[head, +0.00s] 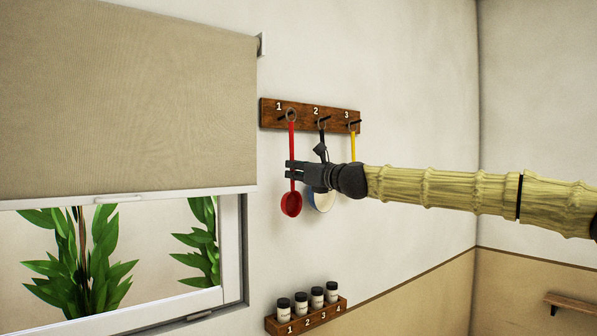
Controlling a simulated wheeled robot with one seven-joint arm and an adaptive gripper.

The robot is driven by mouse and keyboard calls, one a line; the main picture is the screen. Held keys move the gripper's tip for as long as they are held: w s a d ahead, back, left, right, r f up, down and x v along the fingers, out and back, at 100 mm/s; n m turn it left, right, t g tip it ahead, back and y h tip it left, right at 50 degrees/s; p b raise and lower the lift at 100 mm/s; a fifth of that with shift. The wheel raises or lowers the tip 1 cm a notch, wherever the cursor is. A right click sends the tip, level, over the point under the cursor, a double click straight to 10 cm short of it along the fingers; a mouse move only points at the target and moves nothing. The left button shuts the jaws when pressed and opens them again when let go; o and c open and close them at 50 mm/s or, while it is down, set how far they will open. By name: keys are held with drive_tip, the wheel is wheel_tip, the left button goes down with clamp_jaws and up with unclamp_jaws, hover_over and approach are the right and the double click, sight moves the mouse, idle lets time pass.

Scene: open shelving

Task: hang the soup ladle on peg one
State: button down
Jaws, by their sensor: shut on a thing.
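The red soup ladle (291,204) hangs upright in the head view, bowl down, in front of the wall. My gripper (292,171) comes from the right and is shut on the lower part of its handle. The ring at the handle's top is level with peg one (282,118), under the number 1 on the wooden peg board (268,111). The ring overlaps the peg in the picture; I cannot tell whether it is around the peg or in front of it.
A dark-handled utensil with a pale, blue-edged lower part (321,202) hangs at peg two, and a yellow-handled one (353,146) at peg three. My gripper partly hides both. A numbered rack (306,318) with several jars is below. A window with a blind (130,100) is left.

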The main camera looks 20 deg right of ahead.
drive_tip(key=shift+x, duration=1)
drive_tip(key=shift+w+a+f+b, duration=0.15)
drive_tip(key=shift+w+f+b, duration=0.4)
drive_tip(key=shift+w+f, duration=0.1)
drive_tip(key=c, duration=1.4)
unclamp_jaws()
drive_tip(key=v, duration=1.2)
